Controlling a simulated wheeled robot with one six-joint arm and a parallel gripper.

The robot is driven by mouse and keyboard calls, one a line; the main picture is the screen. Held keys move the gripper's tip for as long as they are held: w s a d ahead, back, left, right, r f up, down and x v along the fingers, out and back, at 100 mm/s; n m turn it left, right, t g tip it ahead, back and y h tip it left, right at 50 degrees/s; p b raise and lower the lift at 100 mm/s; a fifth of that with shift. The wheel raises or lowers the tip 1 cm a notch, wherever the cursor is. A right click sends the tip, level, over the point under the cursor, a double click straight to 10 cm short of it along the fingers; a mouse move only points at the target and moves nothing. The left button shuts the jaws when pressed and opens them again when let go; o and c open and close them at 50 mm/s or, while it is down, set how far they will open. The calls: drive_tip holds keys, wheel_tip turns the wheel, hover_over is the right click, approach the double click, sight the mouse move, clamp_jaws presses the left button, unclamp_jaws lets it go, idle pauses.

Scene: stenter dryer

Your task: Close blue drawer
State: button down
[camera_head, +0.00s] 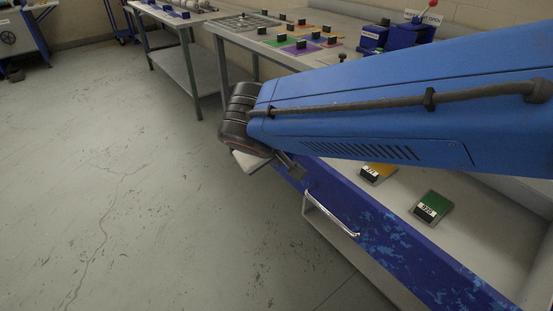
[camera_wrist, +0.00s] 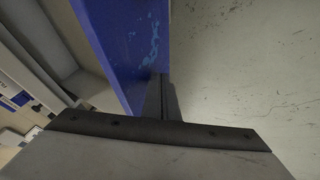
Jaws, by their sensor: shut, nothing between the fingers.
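The blue drawer (camera_head: 395,248) is pulled open at the lower right of the head view. Its front is scuffed and has a chrome handle (camera_head: 333,217). My gripper (camera_head: 291,168) is at the far end of the drawer front, partly hidden behind my arm. In the wrist view the drawer front (camera_wrist: 125,40) runs up the picture as a blue panel. My gripper (camera_wrist: 160,82) is shut and empty there, with its fingertips at the panel's outer side edge. I cannot tell whether they touch it.
A table (camera_head: 232,29) with coloured pads and black blocks stands behind my arm. A workbench (camera_head: 180,42) is farther back. The floor (camera_head: 110,190) at left is clear.

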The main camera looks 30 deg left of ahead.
drive_tip(key=shift+w, duration=0.1)
drive_tip(key=w+d, duration=0.3)
drive_tip(key=w, duration=0.4)
drive_tip(key=w+d, duration=0.3)
drive_tip(key=w, duration=0.4)
drive_tip(key=w+d, duration=0.2)
drive_tip(key=w, duration=0.5)
drive_tip(key=shift+d, duration=0.4)
drive_tip(key=shift+s+a, duration=0.1)
